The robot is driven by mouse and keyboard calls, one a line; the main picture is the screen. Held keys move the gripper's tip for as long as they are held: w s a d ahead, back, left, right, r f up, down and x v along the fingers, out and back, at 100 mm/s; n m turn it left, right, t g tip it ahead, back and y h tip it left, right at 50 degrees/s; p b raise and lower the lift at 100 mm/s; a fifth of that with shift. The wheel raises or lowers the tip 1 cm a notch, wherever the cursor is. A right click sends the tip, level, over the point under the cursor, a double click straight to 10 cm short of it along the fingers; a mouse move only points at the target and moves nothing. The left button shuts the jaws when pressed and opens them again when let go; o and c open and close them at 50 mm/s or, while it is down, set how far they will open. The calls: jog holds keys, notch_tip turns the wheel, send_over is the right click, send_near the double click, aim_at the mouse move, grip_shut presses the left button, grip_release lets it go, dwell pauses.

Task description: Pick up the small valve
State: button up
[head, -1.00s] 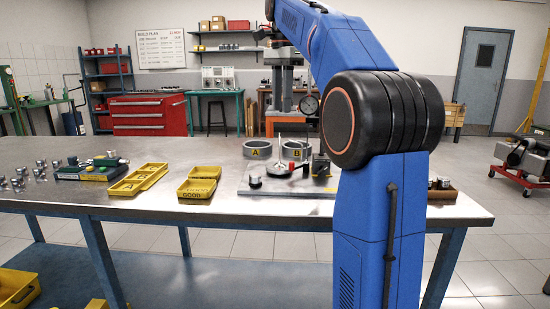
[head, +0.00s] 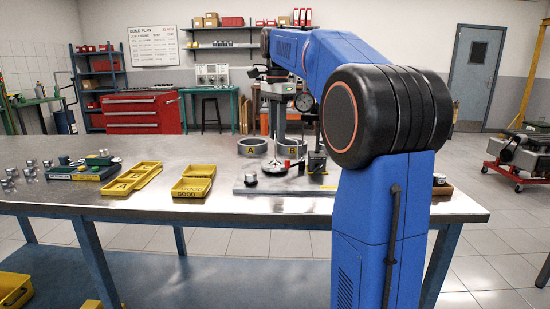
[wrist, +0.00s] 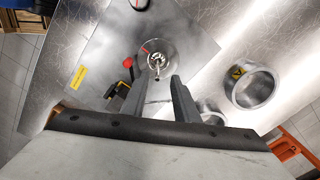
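A small shiny metal piece, which looks like the small valve (wrist: 157,62), stands in a round fixture on the grey plate (wrist: 95,55) in the wrist view. My gripper (wrist: 157,81) is open, its two dark fingers apart and pointing toward this piece, with nothing visible between them. I cannot tell the height gap. In the head view the round fixture (head: 283,167) is on the plate on the bench, below the end of my arm. The piece itself is too small and partly covered there to make out.
A red knob (head: 287,163) and a black block (head: 317,162) are close to the fixture. Metal rings A (head: 252,146) and B (head: 291,147) stand behind. Yellow trays (head: 193,188) and a green holder (head: 88,171) are to the left, with bare bench between.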

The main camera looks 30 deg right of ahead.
aim_at(275, 160)
jog(key=f, duration=0.3)
jog(key=a+f, duration=0.1)
jog(key=f, duration=0.1)
jog(key=shift+s, duration=0.25)
jog(key=shift+f, duration=0.55)
jog(key=shift+c, duration=0.3)
grip_shut()
